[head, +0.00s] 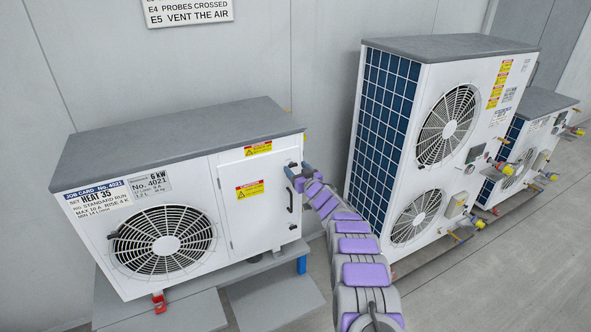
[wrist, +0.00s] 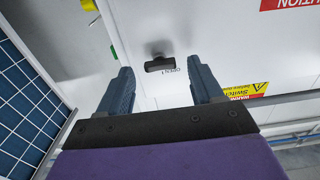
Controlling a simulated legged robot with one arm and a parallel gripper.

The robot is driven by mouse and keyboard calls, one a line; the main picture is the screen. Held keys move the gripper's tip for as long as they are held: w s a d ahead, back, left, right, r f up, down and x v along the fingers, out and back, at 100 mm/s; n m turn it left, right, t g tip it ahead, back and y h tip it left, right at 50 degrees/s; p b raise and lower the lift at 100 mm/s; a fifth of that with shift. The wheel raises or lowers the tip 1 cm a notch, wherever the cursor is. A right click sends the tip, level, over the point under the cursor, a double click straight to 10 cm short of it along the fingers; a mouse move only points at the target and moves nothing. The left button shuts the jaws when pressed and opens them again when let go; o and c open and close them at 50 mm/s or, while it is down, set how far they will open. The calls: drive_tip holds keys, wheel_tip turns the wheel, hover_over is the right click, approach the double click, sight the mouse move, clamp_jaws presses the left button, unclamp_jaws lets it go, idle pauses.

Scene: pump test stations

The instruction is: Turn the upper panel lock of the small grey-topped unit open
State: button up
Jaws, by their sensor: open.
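The small grey-topped unit (head: 180,142) stands at the left in the head view, with a white front panel (head: 232,212) right of its fan. My gripper (head: 297,175) is at the panel's upper right edge. In the wrist view my gripper (wrist: 162,88) is open and empty, its two blue-grey fingers apart. The upper panel lock (wrist: 159,64), a short black bar, shows just beyond the fingertips and between them, not gripped. The bar lies roughly crosswise in the wrist view, beside a small label reading OPEN. In the head view I cannot make out the lock clearly behind my fingers.
A black handle (head: 290,201) is on the unit below my gripper. A tall two-fan unit (head: 440,130) with a blue grille stands close at the right, with another small unit (head: 530,145) beyond. Grey floor (head: 480,280) is clear in front.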

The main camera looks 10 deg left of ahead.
drive_tip(key=shift+w+a, duration=0.3)
drive_tip(key=shift+w, duration=0.15)
drive_tip(key=shift+c, duration=0.2)
drive_tip(key=c, duration=1)
